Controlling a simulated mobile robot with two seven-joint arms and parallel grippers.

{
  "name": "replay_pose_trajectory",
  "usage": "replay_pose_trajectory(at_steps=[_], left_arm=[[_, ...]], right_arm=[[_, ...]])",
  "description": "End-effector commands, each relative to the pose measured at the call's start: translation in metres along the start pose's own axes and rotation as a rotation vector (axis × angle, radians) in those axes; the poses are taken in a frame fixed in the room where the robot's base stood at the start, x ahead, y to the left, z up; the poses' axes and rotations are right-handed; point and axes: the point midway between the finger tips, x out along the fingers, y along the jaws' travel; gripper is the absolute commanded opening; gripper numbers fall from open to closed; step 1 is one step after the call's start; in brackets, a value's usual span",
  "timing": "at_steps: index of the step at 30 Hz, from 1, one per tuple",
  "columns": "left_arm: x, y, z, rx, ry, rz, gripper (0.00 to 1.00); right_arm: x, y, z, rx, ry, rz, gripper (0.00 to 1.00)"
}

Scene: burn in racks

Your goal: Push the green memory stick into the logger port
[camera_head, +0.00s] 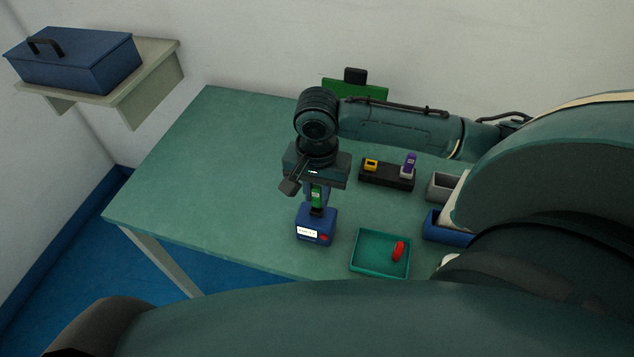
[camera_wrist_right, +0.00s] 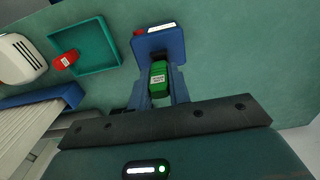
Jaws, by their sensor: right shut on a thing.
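My right gripper (camera_head: 316,197) is shut on the green memory stick (camera_head: 316,195), directly above the blue logger box (camera_head: 314,228). The stick also shows between the fingers in the right wrist view (camera_wrist_right: 159,80), with a small white label. The logger (camera_wrist_right: 160,43) has a white label and a red spot on its front. The stick's lower end is at the logger's top; I cannot tell how deep it sits in the port, which is hidden. My left gripper is not in view.
A teal tray (camera_head: 357,262) with a red stick (camera_head: 398,251) stands right of the logger. A black rack (camera_head: 387,180) holds a yellow and a purple stick. Grey and blue bins (camera_head: 440,232) stand further right. The table's left side is clear.

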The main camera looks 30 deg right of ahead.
Motion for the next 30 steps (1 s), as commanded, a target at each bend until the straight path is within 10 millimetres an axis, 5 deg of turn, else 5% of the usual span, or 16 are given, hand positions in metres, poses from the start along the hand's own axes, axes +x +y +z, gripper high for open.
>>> replay_pose_trajectory(at_steps=[27, 28, 30], left_arm=[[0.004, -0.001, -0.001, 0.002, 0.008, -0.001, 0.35], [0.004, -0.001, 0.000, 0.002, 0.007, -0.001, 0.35], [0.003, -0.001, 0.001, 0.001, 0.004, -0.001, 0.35]], right_arm=[[0.019, 0.000, 0.001, -0.001, -0.001, 0.001, 0.00], [0.020, 0.000, 0.000, -0.001, -0.001, 0.001, 0.20], [0.019, 0.000, 0.000, -0.001, -0.001, 0.001, 0.25]])
